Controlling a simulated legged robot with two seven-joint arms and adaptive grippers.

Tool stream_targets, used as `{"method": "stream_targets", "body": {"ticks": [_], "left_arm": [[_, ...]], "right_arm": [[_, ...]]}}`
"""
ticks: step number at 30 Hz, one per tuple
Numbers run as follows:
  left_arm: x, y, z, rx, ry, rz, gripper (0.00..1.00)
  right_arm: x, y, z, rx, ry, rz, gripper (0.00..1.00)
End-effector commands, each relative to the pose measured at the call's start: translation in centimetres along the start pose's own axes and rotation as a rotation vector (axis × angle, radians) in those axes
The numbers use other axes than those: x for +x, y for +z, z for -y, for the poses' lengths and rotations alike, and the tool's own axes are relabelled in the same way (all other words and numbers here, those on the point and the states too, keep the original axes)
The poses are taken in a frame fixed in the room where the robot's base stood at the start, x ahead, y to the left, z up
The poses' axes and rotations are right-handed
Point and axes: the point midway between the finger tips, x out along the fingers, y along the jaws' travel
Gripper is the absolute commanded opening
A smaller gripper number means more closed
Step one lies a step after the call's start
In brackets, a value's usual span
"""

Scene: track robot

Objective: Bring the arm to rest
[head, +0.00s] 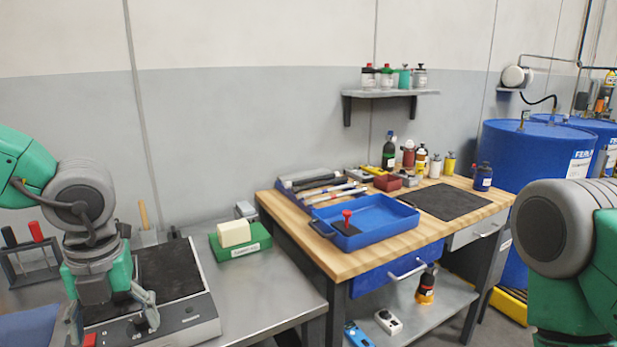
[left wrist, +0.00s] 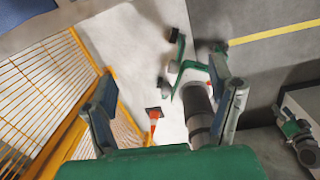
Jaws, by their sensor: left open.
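My left gripper (head: 112,312) hangs at the lower left of the head view, in front of a grey bench device with a dark top plate (head: 168,268). Its fingers are apart, with nothing visible between them. My right arm shows only as a grey and green link at the right edge of the head view. My right gripper is out of view.
A wooden workbench holds a blue tray (head: 378,236) and a black mat (head: 444,202). A green box with a cream block (head: 234,232) sits on the metal bench. Blue drums (head: 530,150) stand at the right. The wrist view shows yellow fencing (left wrist: 50,75) and an orange cone (left wrist: 154,118).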

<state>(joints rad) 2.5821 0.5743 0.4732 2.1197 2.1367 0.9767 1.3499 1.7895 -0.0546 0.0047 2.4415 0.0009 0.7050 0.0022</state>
Motion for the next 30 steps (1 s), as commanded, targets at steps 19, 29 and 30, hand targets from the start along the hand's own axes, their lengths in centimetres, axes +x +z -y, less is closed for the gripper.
{"method": "stream_targets", "body": {"ticks": [19,29,30], "left_arm": [[13.7,1.4,-4.6,1.167,0.424,0.134,0.76],[25.1,-6.7,-5.1,2.594,0.472,0.041,0.76],[26.2,-8.4,-5.2,2.765,0.435,0.036,0.76]], "right_arm": [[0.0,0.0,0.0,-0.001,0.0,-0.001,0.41],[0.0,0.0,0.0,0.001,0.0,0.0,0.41],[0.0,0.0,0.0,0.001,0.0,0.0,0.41]]}}
